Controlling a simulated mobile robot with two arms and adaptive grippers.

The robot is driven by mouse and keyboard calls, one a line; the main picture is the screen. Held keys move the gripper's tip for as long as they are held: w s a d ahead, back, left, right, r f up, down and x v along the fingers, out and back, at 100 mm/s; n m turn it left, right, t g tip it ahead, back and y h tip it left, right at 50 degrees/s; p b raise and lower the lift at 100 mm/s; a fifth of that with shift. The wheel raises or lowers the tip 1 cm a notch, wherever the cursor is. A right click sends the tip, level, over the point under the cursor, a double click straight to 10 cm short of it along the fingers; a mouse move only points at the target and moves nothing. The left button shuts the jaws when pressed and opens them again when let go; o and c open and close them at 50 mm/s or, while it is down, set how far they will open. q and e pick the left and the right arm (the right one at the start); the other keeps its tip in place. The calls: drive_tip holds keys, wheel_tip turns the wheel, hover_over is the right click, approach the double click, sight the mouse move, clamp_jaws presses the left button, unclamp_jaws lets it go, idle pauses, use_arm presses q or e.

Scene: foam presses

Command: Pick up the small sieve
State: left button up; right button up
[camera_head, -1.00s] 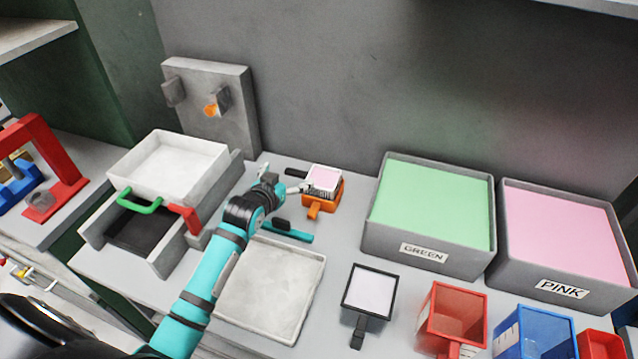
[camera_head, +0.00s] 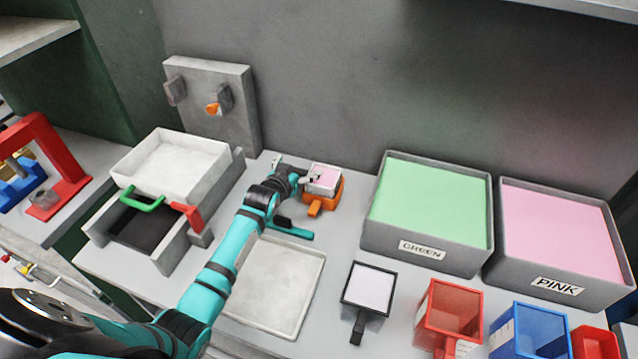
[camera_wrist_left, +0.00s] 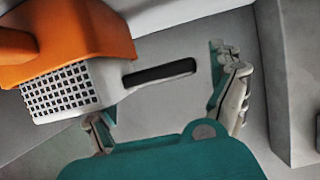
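The small sieve (camera_head: 324,178) is a pale square frame with pink material on top. It sits on an orange holder (camera_head: 316,202) at the back middle of the table. In the left wrist view its mesh side (camera_wrist_left: 62,92) and black-gripped handle (camera_wrist_left: 160,72) show, beside the orange holder (camera_wrist_left: 75,38). My left gripper (camera_head: 297,173) is just left of the sieve. In the left wrist view the fingers of my left gripper (camera_wrist_left: 165,98) are spread, with the handle in the space ahead of and between them. I see no contact. My right gripper is not in view.
A pale square tray (camera_head: 273,290) lies below my left arm. A larger black-framed sieve (camera_head: 370,288) stands right of it. Bins of green (camera_head: 433,205) and pink (camera_head: 560,230) foam stand at right, with red (camera_head: 450,310) and blue (camera_head: 530,335) containers in front. A press (camera_head: 170,165) stands left.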

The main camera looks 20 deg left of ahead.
use_arm(q)
drive_tip(key=c, duration=1.1)
